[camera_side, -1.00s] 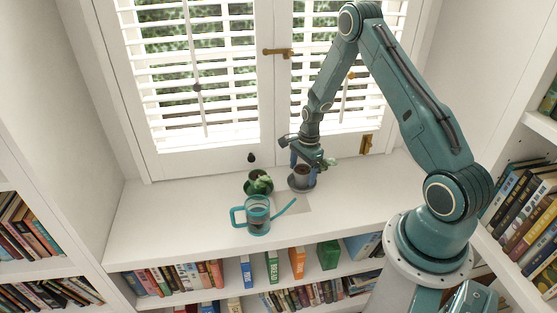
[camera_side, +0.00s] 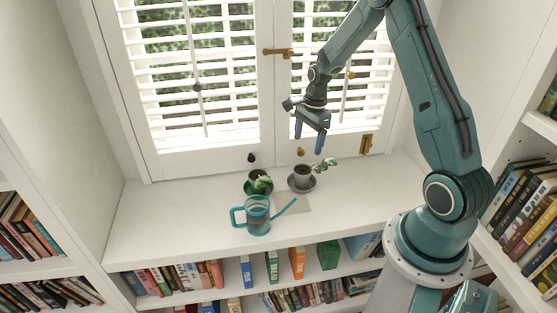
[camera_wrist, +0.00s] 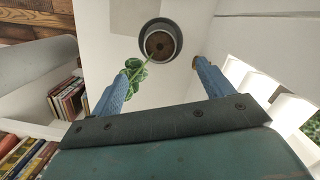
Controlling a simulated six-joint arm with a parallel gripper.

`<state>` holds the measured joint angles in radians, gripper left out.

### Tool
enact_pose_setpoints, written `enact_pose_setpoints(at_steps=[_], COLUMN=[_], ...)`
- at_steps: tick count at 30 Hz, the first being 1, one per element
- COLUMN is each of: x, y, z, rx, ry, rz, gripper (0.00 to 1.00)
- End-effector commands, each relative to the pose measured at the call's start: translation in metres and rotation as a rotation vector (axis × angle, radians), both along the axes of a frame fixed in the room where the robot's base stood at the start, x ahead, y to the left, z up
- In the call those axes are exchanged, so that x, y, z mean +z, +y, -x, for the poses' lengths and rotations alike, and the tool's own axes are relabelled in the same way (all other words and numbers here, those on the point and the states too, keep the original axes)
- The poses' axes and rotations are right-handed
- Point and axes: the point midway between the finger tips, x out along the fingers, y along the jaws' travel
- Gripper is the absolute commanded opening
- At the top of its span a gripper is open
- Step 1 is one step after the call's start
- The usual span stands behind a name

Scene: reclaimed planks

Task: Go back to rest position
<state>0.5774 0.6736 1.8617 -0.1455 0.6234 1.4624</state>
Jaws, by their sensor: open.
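My gripper (camera_side: 308,143) is open and empty, raised above the window sill in front of the shutters. Its two blue fingers also show spread apart in the wrist view (camera_wrist: 155,82). Below it a grey pot (camera_side: 302,182) with dark soil and a leafy plant leaning to the right stands on a saucer on the sill. The same pot (camera_wrist: 160,46) lies beyond the fingertips in the wrist view, clear of both fingers. No object touches the gripper.
A green pot (camera_side: 258,188) with a plant stands left of the grey pot. A teal watering can (camera_side: 257,217) stands in front, its spout pointing right. White shutters (camera_side: 205,75) are behind, bookshelves (camera_side: 250,285) below. The sill's left part is clear.

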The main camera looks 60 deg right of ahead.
Motion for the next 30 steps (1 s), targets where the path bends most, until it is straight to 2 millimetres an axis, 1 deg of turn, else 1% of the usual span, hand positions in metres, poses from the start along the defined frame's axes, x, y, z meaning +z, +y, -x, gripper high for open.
enact_pose_setpoints(at_steps=[1, 6, 15, 20, 23, 26, 30], x=[0.006, 0.017, 0.021, 0.034, 0.048, 0.068, 0.099], y=[-0.001, -0.002, -0.001, 0.005, 0.014, 0.026, 0.047], z=[0.0, 0.001, 0.001, 0.001, 0.0, 0.002, 0.007], rx=[0.0, 0.0, 0.006, 0.053, 0.113, 0.196, 0.337], ry=[-0.003, -0.001, -0.001, -0.015, -0.032, -0.053, -0.088], rz=[0.001, 0.0, 0.002, 0.014, 0.029, 0.05, 0.085], gripper=[0.8, 0.8, 0.8, 0.8, 0.8, 0.8, 0.8])
